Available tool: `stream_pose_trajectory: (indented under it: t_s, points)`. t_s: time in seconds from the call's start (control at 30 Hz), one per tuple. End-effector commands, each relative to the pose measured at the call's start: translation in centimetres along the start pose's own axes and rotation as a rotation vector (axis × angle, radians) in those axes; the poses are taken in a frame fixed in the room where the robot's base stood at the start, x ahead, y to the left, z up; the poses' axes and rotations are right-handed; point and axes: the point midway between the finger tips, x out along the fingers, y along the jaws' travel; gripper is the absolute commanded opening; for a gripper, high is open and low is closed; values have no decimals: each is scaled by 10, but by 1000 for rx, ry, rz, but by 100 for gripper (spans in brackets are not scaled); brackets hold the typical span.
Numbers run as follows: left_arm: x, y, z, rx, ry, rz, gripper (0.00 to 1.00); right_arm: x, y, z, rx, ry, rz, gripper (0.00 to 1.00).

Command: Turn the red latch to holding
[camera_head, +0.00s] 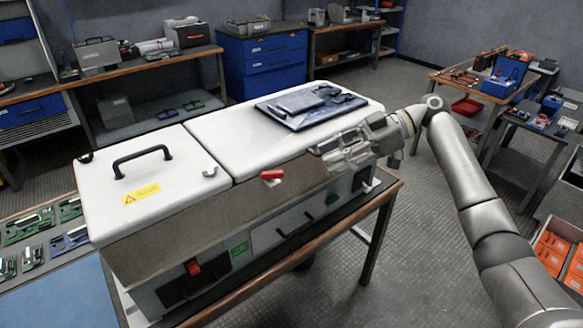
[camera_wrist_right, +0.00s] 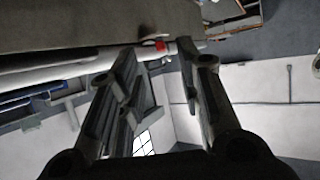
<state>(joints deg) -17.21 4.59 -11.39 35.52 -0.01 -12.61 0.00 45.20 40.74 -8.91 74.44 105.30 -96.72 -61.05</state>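The red latch (camera_head: 272,174) is a small red handle on the upper front side of the white capacitor cabinet (camera_head: 150,190), just below the lid edge. It lies roughly level. My right gripper (camera_head: 318,158) is at the cabinet's front side, to the right of the latch and apart from it. In the right wrist view, its two fingers (camera_wrist_right: 158,55) are spread with nothing held, and a small red part, seemingly the latch, shows beyond the tips. My left gripper is not in view.
A red switch (camera_head: 193,267) sits lower on the cabinet front. A black handle (camera_head: 141,155) stands on the left lid, and a blue tray (camera_head: 310,105) with parts lies on the right lid.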

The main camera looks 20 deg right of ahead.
Motion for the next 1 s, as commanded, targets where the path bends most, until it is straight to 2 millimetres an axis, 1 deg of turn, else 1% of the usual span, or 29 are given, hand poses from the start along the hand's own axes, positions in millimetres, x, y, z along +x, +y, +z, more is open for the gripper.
stream_pose_trajectory:
  t_s: [0.03, 0.07, 0.17, 0.27, 0.6, 0.7, 0.83, 1.0]
  points:
    - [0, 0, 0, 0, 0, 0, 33, -7, 2, -7, -13, 17, 3, 33]
    - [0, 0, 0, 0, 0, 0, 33, -9, 2, -10, -20, 25, 3, 33]
    - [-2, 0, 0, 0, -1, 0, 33, -9, 3, -14, -28, 38, 2, 33]
    - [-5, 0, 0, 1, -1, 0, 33, 3, 2, -15, -27, 38, -1, 33]
    - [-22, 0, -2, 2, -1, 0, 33, 66, 2, -18, -25, 37, 0, 33]
    - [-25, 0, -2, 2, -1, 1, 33, 80, 2, -18, -25, 37, 1, 33]
    - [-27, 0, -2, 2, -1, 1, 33, 91, 3, -18, -26, 36, 2, 33]
    - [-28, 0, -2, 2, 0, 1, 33, 96, 3, -17, -26, 36, 4, 33]
